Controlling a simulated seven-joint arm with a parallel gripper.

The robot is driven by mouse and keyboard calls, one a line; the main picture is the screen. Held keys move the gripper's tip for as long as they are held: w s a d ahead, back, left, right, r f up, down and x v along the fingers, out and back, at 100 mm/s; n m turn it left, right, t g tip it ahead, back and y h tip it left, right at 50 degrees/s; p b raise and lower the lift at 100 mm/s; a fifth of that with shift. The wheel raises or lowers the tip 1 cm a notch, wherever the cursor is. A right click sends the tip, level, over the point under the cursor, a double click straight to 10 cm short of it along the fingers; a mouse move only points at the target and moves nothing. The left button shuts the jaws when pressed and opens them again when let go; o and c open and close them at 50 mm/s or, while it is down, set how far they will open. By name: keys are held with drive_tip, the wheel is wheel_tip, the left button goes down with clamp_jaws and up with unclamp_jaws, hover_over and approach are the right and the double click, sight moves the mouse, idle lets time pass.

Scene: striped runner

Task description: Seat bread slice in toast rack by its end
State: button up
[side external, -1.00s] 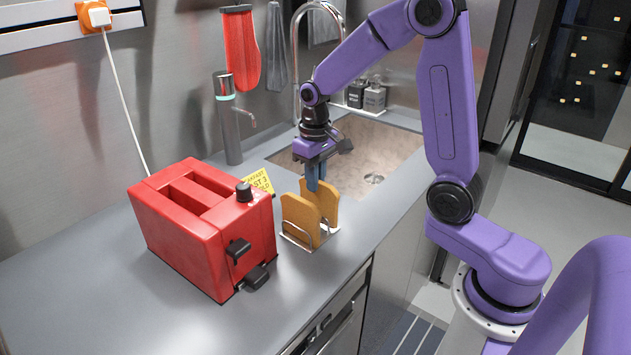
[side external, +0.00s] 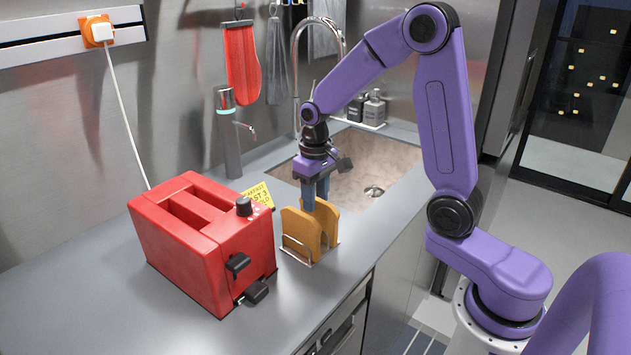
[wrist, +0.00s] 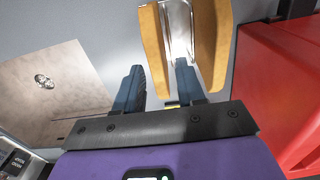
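The wire toast rack (side external: 297,247) stands on the counter in front of the sink and also shows in the wrist view (wrist: 181,32). It holds two upright golden-brown bread slices. The sink-side slice (side external: 329,219) is on the left in the wrist view (wrist: 152,38). The toaster-side slice (side external: 299,228) is on the right in the wrist view (wrist: 211,45). My gripper (side external: 315,203) points down above the rack. In the wrist view its fingers (wrist: 158,66) are spread, one on each side of the sink-side slice's upper end. The slices' lower ends are partly hidden.
A red toaster (side external: 215,240) stands left of the rack, close to it. A yellow card (side external: 260,193) stands behind the toaster. The sink basin (side external: 355,165) and tap (side external: 296,75) are behind my gripper. The counter's front edge runs close to the rack.

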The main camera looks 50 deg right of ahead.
wheel_tip(320, 180, up, 12)
drive_tip(key=s+a+f+n, duration=0.4)
drive_tip(key=s+a+n, duration=0.35)
drive_tip(key=s, duration=0.45)
drive_tip(key=s+f+n, duration=0.3)
drive_tip(key=s+n, duration=0.2)
drive_tip(key=s, duration=0.9)
drive_tip(key=shift+s+a+f, duration=0.15)
drive_tip(key=shift+s+f, duration=0.05)
drive_tip(key=shift+f, duration=0.1)
idle(0.5)
